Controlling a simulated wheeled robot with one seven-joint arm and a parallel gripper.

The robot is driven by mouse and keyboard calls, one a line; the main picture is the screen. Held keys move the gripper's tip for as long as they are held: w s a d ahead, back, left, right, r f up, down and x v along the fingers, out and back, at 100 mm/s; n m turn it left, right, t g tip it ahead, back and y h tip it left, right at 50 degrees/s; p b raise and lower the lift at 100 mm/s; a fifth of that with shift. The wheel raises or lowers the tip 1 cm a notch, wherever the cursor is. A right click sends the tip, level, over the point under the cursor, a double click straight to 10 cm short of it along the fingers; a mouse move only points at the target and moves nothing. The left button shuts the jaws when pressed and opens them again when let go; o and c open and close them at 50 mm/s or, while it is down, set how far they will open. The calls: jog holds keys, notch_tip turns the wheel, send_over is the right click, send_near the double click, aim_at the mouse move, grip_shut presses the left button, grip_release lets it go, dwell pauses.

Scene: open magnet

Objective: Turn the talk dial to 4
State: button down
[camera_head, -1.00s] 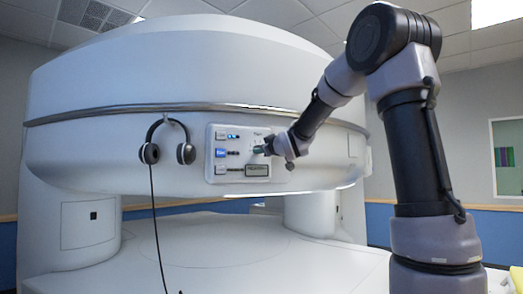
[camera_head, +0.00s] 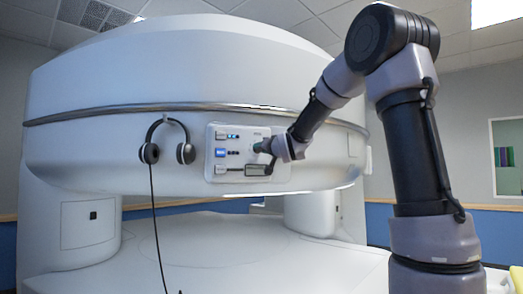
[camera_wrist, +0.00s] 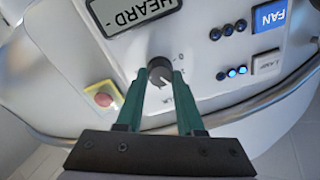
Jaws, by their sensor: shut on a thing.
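The talk dial (camera_wrist: 161,68) is a small dark grey round knob on the white panel, seen in the wrist view with small marks around it, including a 0. My gripper (camera_wrist: 159,76) has its two green fingers on either side of the knob and is shut on it. The pointer setting cannot be read clearly. In the head view my gripper (camera_head: 262,149) is at the right part of the panel (camera_head: 211,148), and the arm hides most of the dial.
A display reading HEARD (camera_wrist: 138,10) is beside the dial. The blue FAN button (camera_wrist: 270,17), LAMP button (camera_wrist: 265,64) and a red button on yellow (camera_wrist: 103,98) are nearby. Headphones (camera_head: 185,153) hang left of the panel, their cord hanging down.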

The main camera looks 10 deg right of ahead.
jog(key=shift+f+m+h, duration=0.1)
jog(key=shift+m+h, duration=0.25)
jog(key=shift+m, duration=4.15)
jog(key=shift+f+m+h, duration=0.1)
jog(key=shift+m+h, duration=0.25)
jog(key=shift+m, duration=4.15)
jog(key=c, duration=0.5)
grip_release()
jog(key=shift+r, duration=0.1)
jog(key=shift+s, duration=0.1)
